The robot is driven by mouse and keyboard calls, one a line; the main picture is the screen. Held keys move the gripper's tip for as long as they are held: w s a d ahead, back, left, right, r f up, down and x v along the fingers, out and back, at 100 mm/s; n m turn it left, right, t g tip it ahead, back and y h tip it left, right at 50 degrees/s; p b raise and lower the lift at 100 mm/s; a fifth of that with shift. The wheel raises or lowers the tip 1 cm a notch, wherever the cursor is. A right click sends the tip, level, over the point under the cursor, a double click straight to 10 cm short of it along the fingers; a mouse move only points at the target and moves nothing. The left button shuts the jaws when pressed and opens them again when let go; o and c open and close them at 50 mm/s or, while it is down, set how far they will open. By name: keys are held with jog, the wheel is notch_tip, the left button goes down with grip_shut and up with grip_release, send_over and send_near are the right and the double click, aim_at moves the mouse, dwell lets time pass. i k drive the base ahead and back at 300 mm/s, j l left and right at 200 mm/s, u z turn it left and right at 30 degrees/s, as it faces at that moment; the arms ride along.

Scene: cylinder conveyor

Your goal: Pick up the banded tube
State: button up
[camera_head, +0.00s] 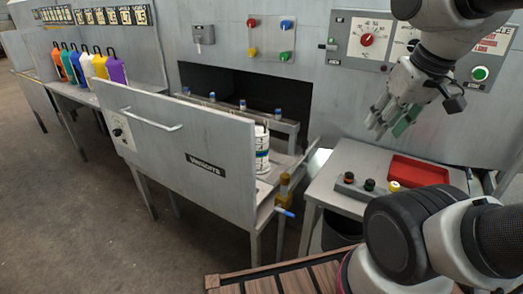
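The banded tube (262,150) is an upright white cylinder with dark and coloured bands. It stands at the right end of the conveyor, just behind the end of the grey front panel (185,142), which hides its lower part or surroundings. My gripper (376,126) hangs at the upper right, fingers pointing down and left. It is well to the right of the tube and apart from it. Its two fingers look spread, with nothing seen between them. A green piece (407,121) shows beside the fingers; whether it lies behind them is unclear.
A small table (335,180) holds a red tray (415,172) and several short dark and yellow knobs. A yellow-brown block with a blue-tipped lever (284,212) sits at the conveyor's right end. Coloured bottles (88,66) stand far left. A dark wall opening lies behind the conveyor.

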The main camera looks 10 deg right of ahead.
aim_at(263, 166)
jog(key=i+j+z, duration=0.45)
jog(key=j, duration=0.15)
jog(key=i+j+z, duration=0.2)
jog(key=j, duration=0.15)
jog(key=j+z, duration=0.25)
jog(key=i+j+z, duration=0.2)
jog(key=j, duration=0.3)
jog(key=k, duration=0.1)
